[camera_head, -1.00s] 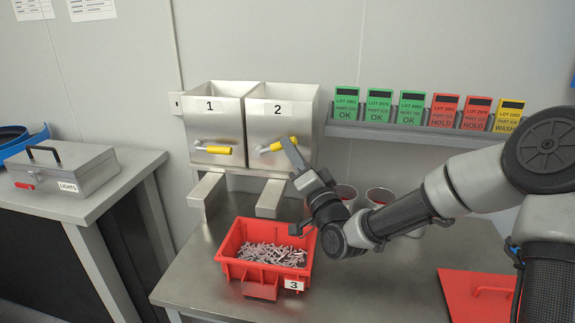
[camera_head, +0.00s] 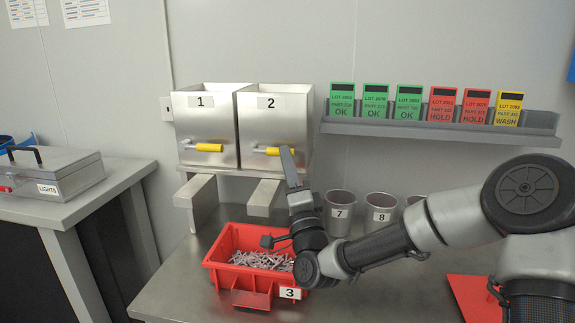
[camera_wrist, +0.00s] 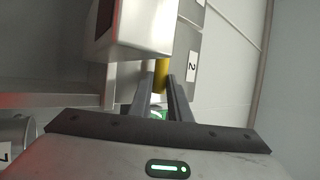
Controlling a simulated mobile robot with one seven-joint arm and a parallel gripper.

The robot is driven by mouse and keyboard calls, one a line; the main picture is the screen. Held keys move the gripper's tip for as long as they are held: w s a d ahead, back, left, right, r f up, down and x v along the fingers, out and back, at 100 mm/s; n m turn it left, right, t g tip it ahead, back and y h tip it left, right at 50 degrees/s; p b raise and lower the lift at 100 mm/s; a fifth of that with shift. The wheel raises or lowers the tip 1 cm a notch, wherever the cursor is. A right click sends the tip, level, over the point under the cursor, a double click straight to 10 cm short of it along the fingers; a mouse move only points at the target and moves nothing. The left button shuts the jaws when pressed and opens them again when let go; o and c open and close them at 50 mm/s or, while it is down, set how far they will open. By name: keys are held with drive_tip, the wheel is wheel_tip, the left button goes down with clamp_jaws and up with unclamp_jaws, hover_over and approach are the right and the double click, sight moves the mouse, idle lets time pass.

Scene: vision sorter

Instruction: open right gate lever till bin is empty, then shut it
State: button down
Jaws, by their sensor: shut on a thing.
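Two steel bins hang on the wall, bin 1 (camera_head: 205,125) on the left and bin 2 (camera_head: 272,125) on the right. The right gate lever (camera_head: 273,151), with a yellow handle, is on the front of bin 2 and lies about level, like the left lever (camera_head: 208,148). My gripper (camera_head: 288,156) is shut on the right end of the right lever's handle. In the wrist view the yellow handle (camera_wrist: 162,75) is between my fingers (camera_wrist: 160,100). Red tray 3 (camera_head: 240,281) stands below the chutes and holds many small grey parts. The bins' insides are hidden.
Steel chutes (camera_head: 262,197) stick out under the bins. Cups 7 (camera_head: 339,212) and 8 (camera_head: 380,212) stand behind my arm. A shelf (camera_head: 440,132) with lot cards is on the wall. A red lid (camera_head: 470,297) lies at the right front.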

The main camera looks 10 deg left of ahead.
drive_tip(key=c, duration=1.6)
unclamp_jaws()
drive_tip(key=shift+c, duration=0.2)
drive_tip(key=v, duration=1.7)
drive_tip(key=shift+s+d+f, duration=0.1)
drive_tip(key=shift+f, duration=0.05)
